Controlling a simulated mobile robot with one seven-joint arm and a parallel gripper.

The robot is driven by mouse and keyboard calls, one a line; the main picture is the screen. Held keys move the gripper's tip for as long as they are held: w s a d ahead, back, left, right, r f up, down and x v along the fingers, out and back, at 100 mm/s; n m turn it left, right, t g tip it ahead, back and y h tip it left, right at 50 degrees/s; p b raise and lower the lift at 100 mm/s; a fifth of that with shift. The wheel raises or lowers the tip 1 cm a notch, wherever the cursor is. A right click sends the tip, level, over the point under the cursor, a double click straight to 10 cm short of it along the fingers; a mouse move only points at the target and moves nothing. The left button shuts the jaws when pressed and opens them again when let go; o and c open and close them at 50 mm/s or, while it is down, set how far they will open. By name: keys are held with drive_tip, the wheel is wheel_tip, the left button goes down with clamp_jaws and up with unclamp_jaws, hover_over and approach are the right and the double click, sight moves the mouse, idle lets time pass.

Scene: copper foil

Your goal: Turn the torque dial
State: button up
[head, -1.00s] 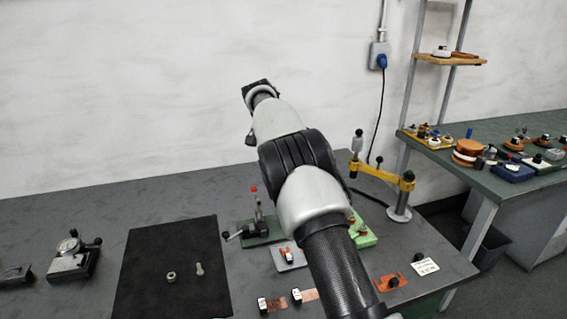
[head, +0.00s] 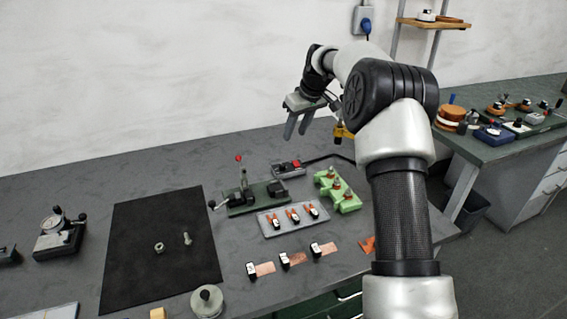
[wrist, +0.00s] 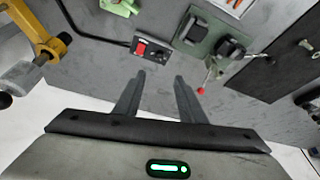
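A grey device with a round dial (head: 53,223) and black knobs stands at the left of the dark bench in the head view. It is the only thing there that looks like a dial; I cannot read its label. My gripper (head: 298,128) is above the back of the bench, fingers pointing down, far to the right of the dial and higher. It also shows in the wrist view (wrist: 160,76), where its two fingers are apart with nothing between them. The dial device is not clearly seen in the wrist view.
A black mat (head: 145,281) with a nut and a bolt lies beside the dial device. A green clamp (head: 238,202) with a red-tipped lever, a red-switch box (head: 287,167) and a green block (head: 337,192) stand below my gripper. A yellow-armed stand (wrist: 48,48) is close by.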

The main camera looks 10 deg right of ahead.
sight(283, 164)
drive_tip(key=x, duration=1.7)
drive_tip(key=shift+f, duration=0.2)
clamp_jaws()
